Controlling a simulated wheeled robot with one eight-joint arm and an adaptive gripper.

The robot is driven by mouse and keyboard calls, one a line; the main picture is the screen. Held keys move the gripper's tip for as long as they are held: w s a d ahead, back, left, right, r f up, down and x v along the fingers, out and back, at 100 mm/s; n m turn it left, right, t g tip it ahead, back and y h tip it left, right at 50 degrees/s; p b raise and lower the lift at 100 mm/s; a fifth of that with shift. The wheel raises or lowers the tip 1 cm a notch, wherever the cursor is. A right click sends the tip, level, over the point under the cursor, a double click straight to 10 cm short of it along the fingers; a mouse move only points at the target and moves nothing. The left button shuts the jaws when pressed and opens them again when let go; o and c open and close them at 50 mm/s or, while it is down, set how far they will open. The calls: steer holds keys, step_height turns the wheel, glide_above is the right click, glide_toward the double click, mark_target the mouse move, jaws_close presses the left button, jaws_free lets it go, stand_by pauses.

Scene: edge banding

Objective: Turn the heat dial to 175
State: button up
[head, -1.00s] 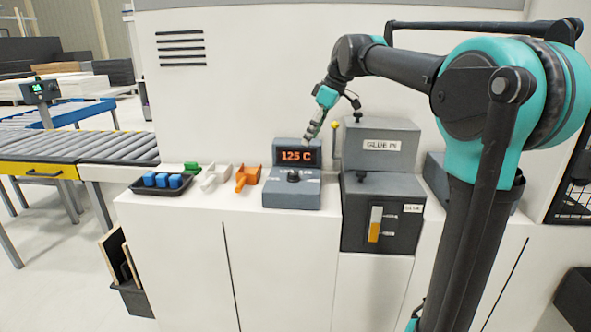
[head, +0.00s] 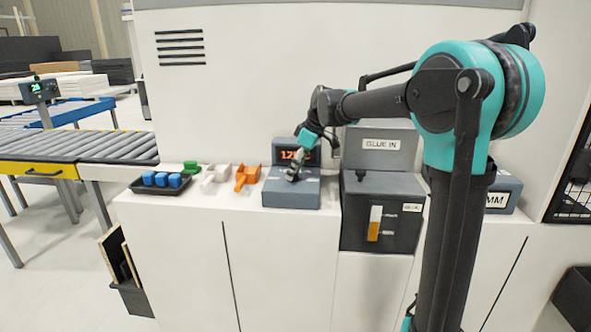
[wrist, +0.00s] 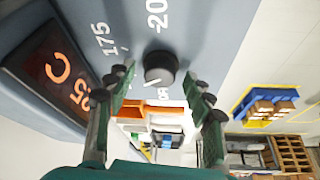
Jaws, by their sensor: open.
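The heat dial (wrist: 160,67) is a round black knob on a grey control box (head: 291,201). In the wrist view, printed marks around it include 175 and 20-something, cut by the edge. The orange display (head: 288,155) is partly covered by my gripper in the head view; it read 125 C a second ago. My gripper (wrist: 160,85) is open, its two fingers on either side of the dial with gaps showing. Whether the fingertips reach down around the knob is hard to tell.
A grey glue box (head: 352,222) stands right of the control box. To its left lie orange (head: 246,178), white (head: 214,178) and green (head: 191,167) pieces and a black tray (head: 146,186) with blue blocks. The white cabinet wall rises behind.

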steer(key=shift+c, duration=0.3)
steer(key=c, duration=1.1)
steer(key=shift+m, duration=0.4)
steer(key=m, duration=0.2)
steer(key=m+t+h, duration=0.1)
steer(key=m+t, duration=0.1)
steer(key=m, duration=0.1)
steer(key=shift+s+a+m, duration=0.15)
steer(key=shift+s+m, duration=0.1)
steer(key=shift+m, duration=0.05)
steer(key=m+h, duration=0.1)
steer(key=m, duration=0.1)
steer(key=m+t+h, duration=0.1)
steer(key=m, duration=0.2)
steer(key=shift+a, duration=0.15)
steer(key=shift+m, duration=0.3)
